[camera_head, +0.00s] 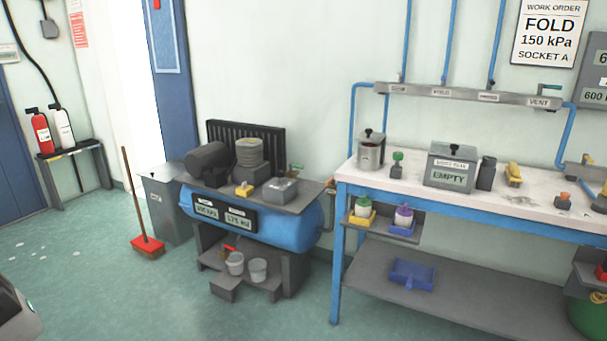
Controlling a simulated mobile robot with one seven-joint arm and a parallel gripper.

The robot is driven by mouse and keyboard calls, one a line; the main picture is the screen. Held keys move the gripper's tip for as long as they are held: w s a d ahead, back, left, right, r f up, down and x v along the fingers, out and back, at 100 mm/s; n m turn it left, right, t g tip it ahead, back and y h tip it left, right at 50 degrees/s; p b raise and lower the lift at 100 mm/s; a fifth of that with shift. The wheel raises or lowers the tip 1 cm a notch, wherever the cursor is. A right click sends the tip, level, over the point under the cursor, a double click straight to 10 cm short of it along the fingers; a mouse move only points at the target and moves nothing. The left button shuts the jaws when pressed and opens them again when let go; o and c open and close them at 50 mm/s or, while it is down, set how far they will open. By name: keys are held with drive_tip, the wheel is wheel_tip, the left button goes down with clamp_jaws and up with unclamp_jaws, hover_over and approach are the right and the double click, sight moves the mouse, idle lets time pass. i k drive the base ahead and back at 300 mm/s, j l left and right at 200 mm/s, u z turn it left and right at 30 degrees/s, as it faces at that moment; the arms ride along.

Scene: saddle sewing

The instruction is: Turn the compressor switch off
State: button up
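The compressor is a blue horizontal tank (285,232) on a dark stand, left of the workbench. Its grey top plate (300,203) carries a dark motor (207,160), a ribbed grey cylinder (250,152) and a grey box (280,190). A small yellow part (243,190) sits at the plate's front edge and may be the switch; its position cannot be read. A small green-handled valve (296,168) is at the right end. My gripper is not in view.
A grey bin (168,205) and a red broom (147,245) stand left of the compressor. The white-topped workbench (400,182) is at right. Green floor (90,285) is open at front left.

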sight(279, 173)
drive_tip(key=i+j+u, duration=0.1)
drive_tip(key=i, duration=0.35)
drive_tip(key=i+j+u, duration=0.1)
drive_tip(key=i, duration=0.4)
